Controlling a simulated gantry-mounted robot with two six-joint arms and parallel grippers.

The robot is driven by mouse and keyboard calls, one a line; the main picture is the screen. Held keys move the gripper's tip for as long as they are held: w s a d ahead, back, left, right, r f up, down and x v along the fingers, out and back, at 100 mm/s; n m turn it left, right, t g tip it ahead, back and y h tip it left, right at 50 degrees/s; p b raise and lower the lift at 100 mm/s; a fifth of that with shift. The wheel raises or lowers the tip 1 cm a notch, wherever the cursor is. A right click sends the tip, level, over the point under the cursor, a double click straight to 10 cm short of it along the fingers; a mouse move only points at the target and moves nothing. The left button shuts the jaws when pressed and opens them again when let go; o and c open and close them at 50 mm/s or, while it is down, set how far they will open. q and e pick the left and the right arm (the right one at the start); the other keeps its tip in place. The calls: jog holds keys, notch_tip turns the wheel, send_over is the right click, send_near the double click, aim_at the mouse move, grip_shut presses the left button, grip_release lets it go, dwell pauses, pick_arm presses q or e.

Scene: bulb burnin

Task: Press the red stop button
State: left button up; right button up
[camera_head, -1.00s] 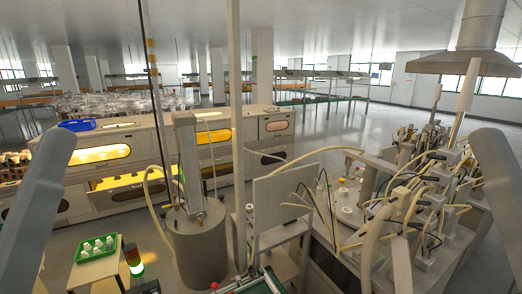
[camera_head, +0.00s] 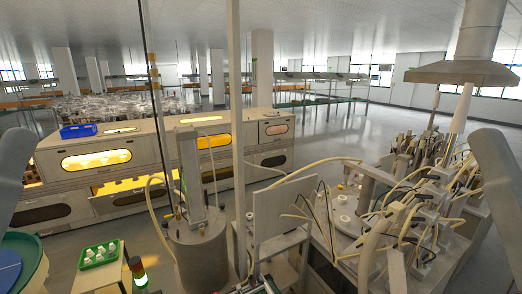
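I cannot make out the red stop button in the current view. Neither gripper shows. Part of my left arm (camera_head: 12,170) stands at the left edge and part of my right arm (camera_head: 500,185) at the right edge, both without their gripper ends in the picture.
A green tray with white items (camera_head: 100,254) is at the lower left, beside a lit stack light (camera_head: 138,272). A round green-rimmed table (camera_head: 30,243) is at the left edge. A grey cylinder tank (camera_head: 203,255) and a hose-covered machine (camera_head: 400,215) fill the middle and right.

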pick_arm(q)
grip_shut()
dwell(1.4)
